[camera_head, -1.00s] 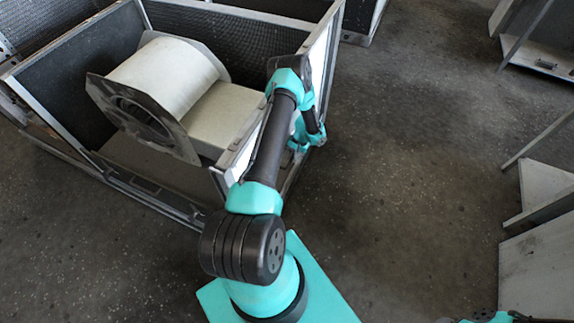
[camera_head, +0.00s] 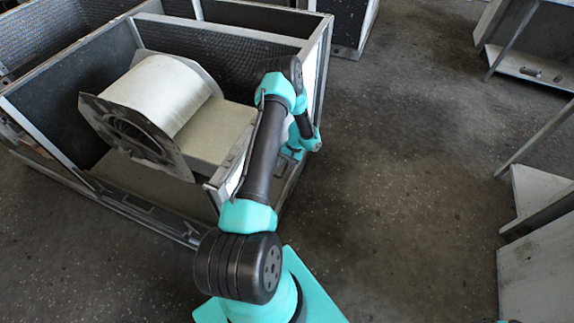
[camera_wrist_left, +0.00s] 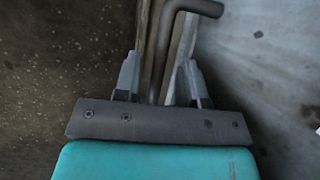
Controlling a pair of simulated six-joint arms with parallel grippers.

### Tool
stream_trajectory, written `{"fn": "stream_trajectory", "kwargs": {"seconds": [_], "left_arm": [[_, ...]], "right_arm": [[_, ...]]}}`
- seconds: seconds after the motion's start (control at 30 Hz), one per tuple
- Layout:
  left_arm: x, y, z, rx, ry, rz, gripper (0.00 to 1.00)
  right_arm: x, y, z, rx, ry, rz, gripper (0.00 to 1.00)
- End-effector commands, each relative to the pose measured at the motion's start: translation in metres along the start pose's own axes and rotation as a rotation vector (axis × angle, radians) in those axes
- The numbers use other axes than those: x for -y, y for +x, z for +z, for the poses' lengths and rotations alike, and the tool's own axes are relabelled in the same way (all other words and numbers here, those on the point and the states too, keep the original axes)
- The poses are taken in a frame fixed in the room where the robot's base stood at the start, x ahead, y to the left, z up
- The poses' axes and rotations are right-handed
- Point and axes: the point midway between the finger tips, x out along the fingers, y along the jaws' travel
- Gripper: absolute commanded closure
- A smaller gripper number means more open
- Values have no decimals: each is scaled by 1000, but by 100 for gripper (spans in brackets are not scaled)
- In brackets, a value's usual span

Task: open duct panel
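The blower housing (camera_head: 182,232) is an open metal-framed box at the left in the head view. Its right side carries a pale panel (camera_head: 309,76), mostly hidden behind my left arm. My left gripper (camera_head: 291,153) is low beside that side, small and partly hidden by the arm. In the left wrist view, a dark bent handle rod (camera_wrist_left: 196,6) runs down between the two fingers of my left gripper (camera_wrist_left: 160,78). The fingers stand apart with a gap beside the rod. A pale grey panel surface (camera_wrist_left: 265,55) is to the right. My right gripper is not in view.
A white drum-shaped blower (camera_head: 160,92) sits inside the housing. Grey metal cabinets (camera_head: 540,65) with open, angled parts stand along the right edge. Another dark cabinet (camera_head: 352,20) is at the back. The speckled floor (camera_head: 400,170) between them is clear.

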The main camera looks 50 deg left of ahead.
Motion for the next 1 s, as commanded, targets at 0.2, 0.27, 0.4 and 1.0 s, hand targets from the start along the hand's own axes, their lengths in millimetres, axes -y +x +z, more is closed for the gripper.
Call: {"fn": "stream_trajectory", "kwargs": {"seconds": [0.2, 0.27, 0.4, 1.0], "left_arm": [[0, 1, 1, 3, 0, 0, 60], [0, 1, 1, 4, 0, 0, 60], [0, -5, 1, 4, 0, 0, 60], [-1, -107, 0, -1, 0, 0, 60]], "right_arm": [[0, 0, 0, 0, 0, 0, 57], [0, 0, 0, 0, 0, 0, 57], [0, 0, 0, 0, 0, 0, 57], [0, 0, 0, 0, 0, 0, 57]]}}
